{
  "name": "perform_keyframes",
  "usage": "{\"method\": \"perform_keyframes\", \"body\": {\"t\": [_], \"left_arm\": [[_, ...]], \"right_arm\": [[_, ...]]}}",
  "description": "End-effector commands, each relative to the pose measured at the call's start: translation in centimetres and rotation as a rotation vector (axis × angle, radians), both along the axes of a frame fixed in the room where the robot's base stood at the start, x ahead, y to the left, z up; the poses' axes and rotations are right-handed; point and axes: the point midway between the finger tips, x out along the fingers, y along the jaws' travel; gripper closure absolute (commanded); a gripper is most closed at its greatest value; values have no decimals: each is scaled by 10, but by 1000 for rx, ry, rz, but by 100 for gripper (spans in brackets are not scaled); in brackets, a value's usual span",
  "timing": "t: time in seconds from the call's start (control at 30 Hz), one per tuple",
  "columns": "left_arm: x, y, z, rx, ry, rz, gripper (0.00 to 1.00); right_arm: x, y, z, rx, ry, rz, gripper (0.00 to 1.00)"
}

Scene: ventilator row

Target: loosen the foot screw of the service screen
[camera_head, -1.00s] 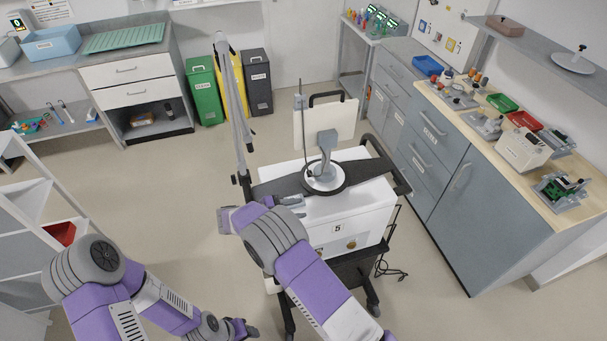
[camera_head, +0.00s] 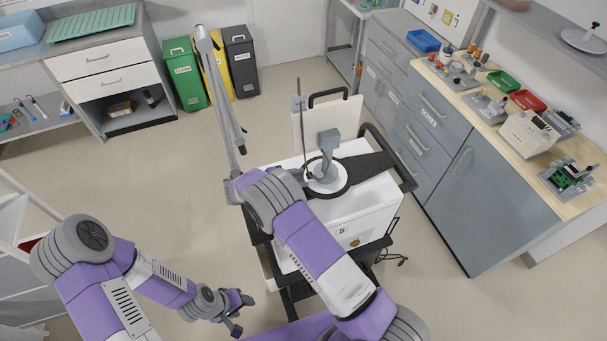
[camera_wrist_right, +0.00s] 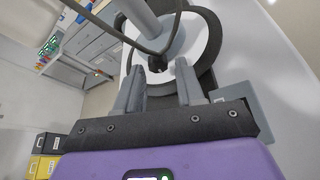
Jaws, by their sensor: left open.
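The service screen (camera_head: 343,118) is a pale upright panel on a grey post (camera_head: 327,145). Its round white foot (camera_head: 322,170), ringed in black, rests on the white cart top. In the right wrist view the foot (camera_wrist_right: 207,42) and the post (camera_wrist_right: 168,35) are just beyond my right gripper (camera_wrist_right: 168,68). That gripper is open, its fingers apart and pointing at the near side of the foot. I cannot make out the foot screw clearly. In the head view my arm hides most of the right gripper. My left gripper (camera_head: 236,312) is open and empty, low over the floor left of the cart.
A thin grey jointed arm (camera_head: 222,100) stands left of the cart. A workbench (camera_head: 490,130) with trays and fixtures runs along the right. Green, yellow and black bins (camera_head: 241,62) stand at the back. Floor is clear between bins and cart.

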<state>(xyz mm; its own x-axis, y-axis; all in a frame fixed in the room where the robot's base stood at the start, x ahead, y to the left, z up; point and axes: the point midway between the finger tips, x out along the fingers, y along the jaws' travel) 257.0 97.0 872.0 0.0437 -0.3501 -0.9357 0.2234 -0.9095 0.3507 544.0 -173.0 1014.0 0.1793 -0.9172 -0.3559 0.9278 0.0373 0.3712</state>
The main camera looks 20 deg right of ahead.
Motion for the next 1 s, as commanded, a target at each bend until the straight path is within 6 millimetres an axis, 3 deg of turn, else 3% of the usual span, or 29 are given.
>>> {"method": "perform_keyframes", "body": {"t": [0.2,0.5,0.77,1.0], "left_arm": [[1,0,4,0,-2,1,49],[1,0,4,0,-2,1,49],[1,0,4,0,-1,0,49],[1,0,-4,0,-2,1,49]], "right_arm": [[4,-21,-8,0,1,-1,62],[4,-24,-9,0,0,-1,62],[4,-23,-9,0,0,-1,100],[5,-23,-11,-4,61,-2,100]]}}
